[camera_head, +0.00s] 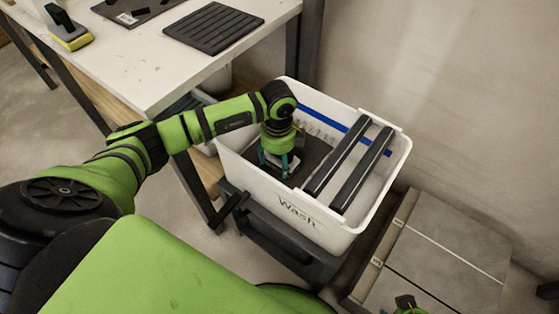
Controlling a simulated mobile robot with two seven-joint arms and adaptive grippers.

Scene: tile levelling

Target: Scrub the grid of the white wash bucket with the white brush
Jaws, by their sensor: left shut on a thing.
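The white wash bucket (228,146), marked "Wash", stands on a dark stand. Its dark grid (313,150) lies inside, in the left part, partly hidden by my arm. My left gripper (280,168) reaches down into the bucket over the grid, with its teal fingers shut on a small, pale thing, which looks like the white brush (291,166). Its bristles are hidden, so I cannot tell whether it touches the grid.
A white table (135,62) at upper left holds a black ribbed mat (213,27) and a yellow-edged sponge tool (70,36). Grey tiles (450,250) lie at lower right.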

